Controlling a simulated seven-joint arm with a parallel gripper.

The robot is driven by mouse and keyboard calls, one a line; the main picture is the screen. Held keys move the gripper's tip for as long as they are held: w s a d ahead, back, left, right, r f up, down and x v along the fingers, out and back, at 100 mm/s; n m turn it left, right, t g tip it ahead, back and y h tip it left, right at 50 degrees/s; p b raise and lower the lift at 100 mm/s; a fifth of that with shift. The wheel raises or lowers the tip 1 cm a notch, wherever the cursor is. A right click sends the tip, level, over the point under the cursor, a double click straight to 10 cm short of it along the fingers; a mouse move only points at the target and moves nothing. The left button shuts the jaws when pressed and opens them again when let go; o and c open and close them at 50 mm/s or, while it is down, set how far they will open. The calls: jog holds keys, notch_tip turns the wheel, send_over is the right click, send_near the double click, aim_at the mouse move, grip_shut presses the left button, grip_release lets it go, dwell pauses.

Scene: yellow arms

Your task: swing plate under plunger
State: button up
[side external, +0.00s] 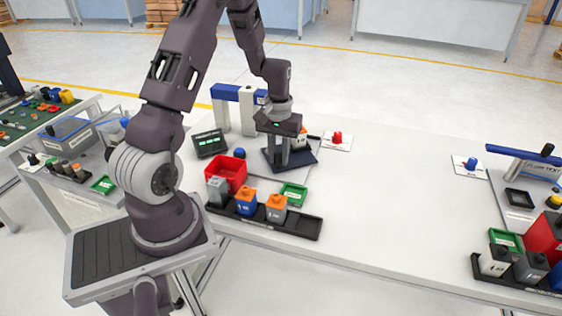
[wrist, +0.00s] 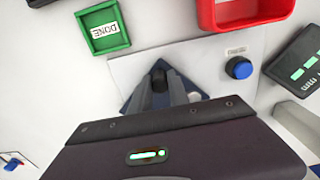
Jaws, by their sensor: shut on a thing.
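The dark blue swing plate (side external: 303,160) lies at the press station, low over its light base. In the wrist view only part of the plate (wrist: 134,101) shows beside my fingers. My gripper (side external: 283,163) points down at the plate. In the wrist view my gripper (wrist: 165,88) is shut on a dark knob (wrist: 158,76) at the plate. The press frame (side external: 247,108), with a blue top beam, stands behind my gripper. The plunger is hidden by my wrist.
A red bin (side external: 227,172), a blue button (side external: 239,153) and a display (side external: 210,143) stand left. A green DONE tray (side external: 293,194) and a black rack (side external: 300,224) with several blocks lie in front. A red button (side external: 337,138) is behind right.

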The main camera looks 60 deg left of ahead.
aim_at(292, 161)
jog(key=shift+w, duration=0.35)
jog(key=shift+w+a, duration=0.1)
jog(key=shift+w, duration=0.9)
jog(key=shift+w+a, duration=0.35)
jog(key=shift+w, duration=0.55)
